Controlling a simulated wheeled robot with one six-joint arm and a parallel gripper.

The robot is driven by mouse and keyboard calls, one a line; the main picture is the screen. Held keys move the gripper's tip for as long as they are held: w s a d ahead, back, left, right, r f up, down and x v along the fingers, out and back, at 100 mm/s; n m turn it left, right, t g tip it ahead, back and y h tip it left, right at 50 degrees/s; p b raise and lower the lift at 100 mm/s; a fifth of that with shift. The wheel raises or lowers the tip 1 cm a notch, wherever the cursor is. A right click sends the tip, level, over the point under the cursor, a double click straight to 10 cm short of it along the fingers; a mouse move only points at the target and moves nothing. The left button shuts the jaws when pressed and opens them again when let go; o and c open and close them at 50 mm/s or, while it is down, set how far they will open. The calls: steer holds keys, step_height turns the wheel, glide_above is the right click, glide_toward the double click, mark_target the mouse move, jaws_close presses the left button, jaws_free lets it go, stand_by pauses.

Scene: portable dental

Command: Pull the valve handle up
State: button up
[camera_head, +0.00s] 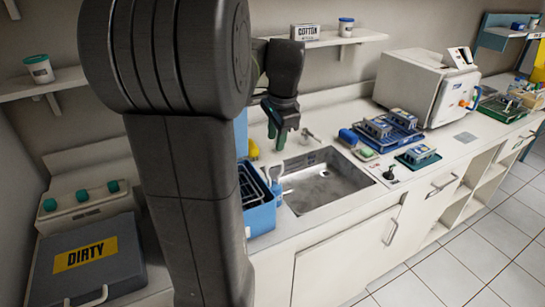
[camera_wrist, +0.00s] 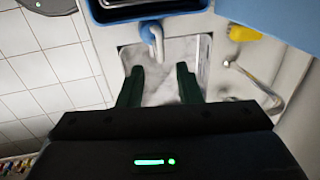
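The metal tap fitting (camera_head: 308,134) stands on the counter behind the sink (camera_head: 330,180). In the wrist view a curved metal spout (camera_wrist: 258,86) reaches over the sink edge, right of my fingers. I cannot clearly tell which part is the valve handle. A small dark fixture (camera_head: 389,174) stands on the counter right of the sink. My gripper (camera_head: 279,140) points down above the sink's back left side, apart from the tap. In the wrist view my gripper (camera_wrist: 159,78) is open, its two green fingers wide apart with nothing between them.
A blue bin (camera_head: 260,215) with a pale looped handle (camera_wrist: 152,38) stands left of the sink. A yellow item (camera_head: 253,149) is behind it. Blue instrument trays (camera_head: 400,137) and a white sterilizer (camera_head: 425,90) stand at right. My arm hides part of the left counter.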

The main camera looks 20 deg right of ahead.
step_height(320, 180, down, 8)
steer(key=w, duration=0.1)
steer(key=shift+w+a, duration=0.15)
steer(key=shift+w, duration=0.15)
steer(key=shift+f, duration=0.1)
jaws_close()
